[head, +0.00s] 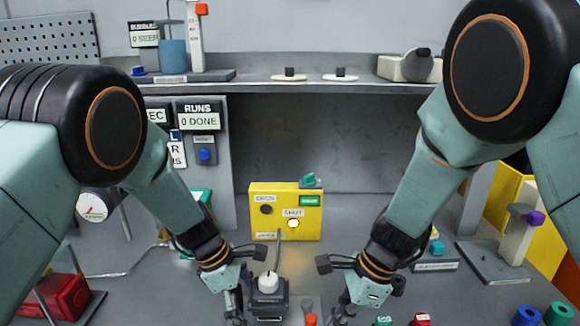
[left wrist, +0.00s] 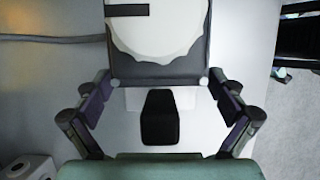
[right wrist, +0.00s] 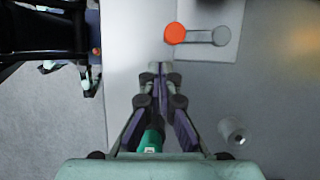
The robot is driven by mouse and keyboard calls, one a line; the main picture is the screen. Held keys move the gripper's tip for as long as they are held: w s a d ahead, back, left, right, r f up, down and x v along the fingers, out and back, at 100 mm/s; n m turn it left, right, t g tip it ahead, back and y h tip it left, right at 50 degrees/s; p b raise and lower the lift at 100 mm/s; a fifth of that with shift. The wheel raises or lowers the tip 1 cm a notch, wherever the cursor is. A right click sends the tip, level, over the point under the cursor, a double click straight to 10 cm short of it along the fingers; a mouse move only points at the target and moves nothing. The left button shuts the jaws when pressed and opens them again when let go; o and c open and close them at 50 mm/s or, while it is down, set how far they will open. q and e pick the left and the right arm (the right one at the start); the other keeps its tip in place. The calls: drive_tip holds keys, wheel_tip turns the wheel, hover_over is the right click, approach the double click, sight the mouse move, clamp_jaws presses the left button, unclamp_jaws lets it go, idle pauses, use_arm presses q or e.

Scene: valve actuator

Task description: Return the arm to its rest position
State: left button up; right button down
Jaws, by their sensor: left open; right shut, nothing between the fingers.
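A dark block with a white knob (head: 268,282), which looks like the valve actuator, stands at the front middle of the bench. My left gripper (head: 243,276) is open beside its left side. In the left wrist view a grey body with a white disc (left wrist: 158,28) lies ahead of my open fingers (left wrist: 160,105), apart from them. My right gripper (head: 335,285) is to the right of the block, its fingers small in the head view. In the right wrist view its fingers (right wrist: 158,85) are closed together with nothing between them.
A yellow box (head: 286,190) with OPEN and SHUT labels stands behind the block. An orange-ended lever (right wrist: 200,35) lies beyond my right fingertips. A red block (head: 65,295) is at left; blue and green rings (head: 527,316) are at right. A shelf (head: 300,86) spans the back.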

drive_tip(key=shift+w+a, duration=0.25)
drive_tip(key=shift+a, duration=0.75)
drive_tip(key=shift+w+d, duration=0.25)
drive_tip(key=shift+d, duration=0.15)
drive_tip(key=shift+w+d, duration=0.35)
drive_tip(key=shift+d, duration=0.25)
drive_tip(key=shift+w+d+n, duration=0.3)
drive_tip(key=shift+d+n, duration=0.05)
drive_tip(key=shift+n, duration=0.35)
drive_tip(key=shift+w+n+g, duration=0.2)
drive_tip(key=shift+n+g, duration=0.2)
drive_tip(key=shift+s+d, duration=0.1)
drive_tip(key=shift+r, duration=0.15)
